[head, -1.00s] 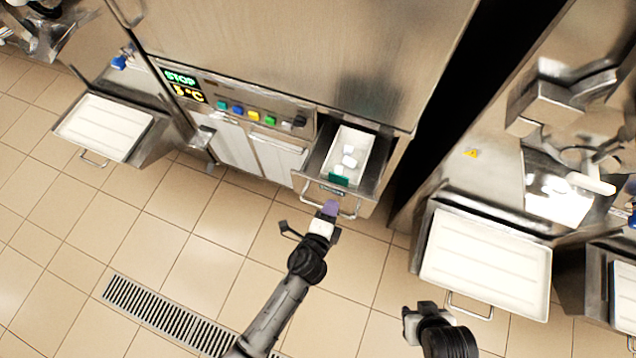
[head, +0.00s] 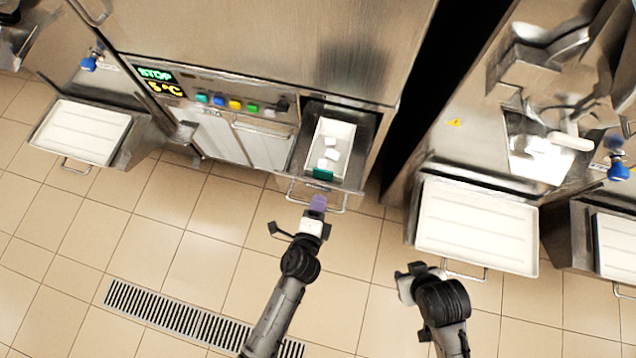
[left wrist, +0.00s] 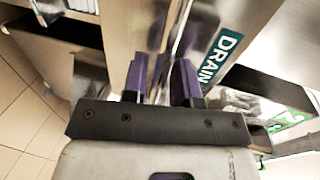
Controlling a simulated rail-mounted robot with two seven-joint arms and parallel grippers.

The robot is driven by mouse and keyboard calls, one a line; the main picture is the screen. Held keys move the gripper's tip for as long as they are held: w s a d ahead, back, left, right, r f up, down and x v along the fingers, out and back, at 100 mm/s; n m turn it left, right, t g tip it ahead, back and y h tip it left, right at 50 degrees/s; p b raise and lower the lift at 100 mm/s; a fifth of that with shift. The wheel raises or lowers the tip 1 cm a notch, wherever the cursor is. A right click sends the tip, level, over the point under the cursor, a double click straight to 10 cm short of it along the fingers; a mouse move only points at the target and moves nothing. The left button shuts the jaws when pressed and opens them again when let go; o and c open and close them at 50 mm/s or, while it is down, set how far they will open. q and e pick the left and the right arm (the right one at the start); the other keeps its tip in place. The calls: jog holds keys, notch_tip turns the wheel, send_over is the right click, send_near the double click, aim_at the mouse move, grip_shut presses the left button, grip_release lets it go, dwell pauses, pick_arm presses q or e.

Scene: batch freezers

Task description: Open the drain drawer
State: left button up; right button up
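The drain drawer (head: 352,178) stands pulled out of the front of the middle freezer. It has a white inner tray with several white pieces, a green label (head: 323,174) and a metal bar handle (head: 335,209). My left gripper (head: 318,204) is at this handle, its purple fingers around the bar. In the left wrist view the two purple fingers (left wrist: 161,82) stand a little apart with metal between them, beside the green DRAIN label (left wrist: 220,57). My right gripper (head: 408,280) is low over the floor, right of the drawer, touching nothing; its fingertips are unclear.
The freezer panel has a STOP display (head: 160,80) and coloured buttons (head: 236,104). White-topped trays stand at left (head: 82,132) and right (head: 475,225) of the drawer. A floor grate (head: 190,318) lies in front. The tiled floor before the drawer is otherwise clear.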

pick_arm(q)
jog(key=shift+o, duration=0.8)
jog(key=shift+s+a, duration=0.1)
jog(key=shift+s, duration=0.15)
jog(key=v, duration=1.3)
jog(key=shift+s, duration=0.2)
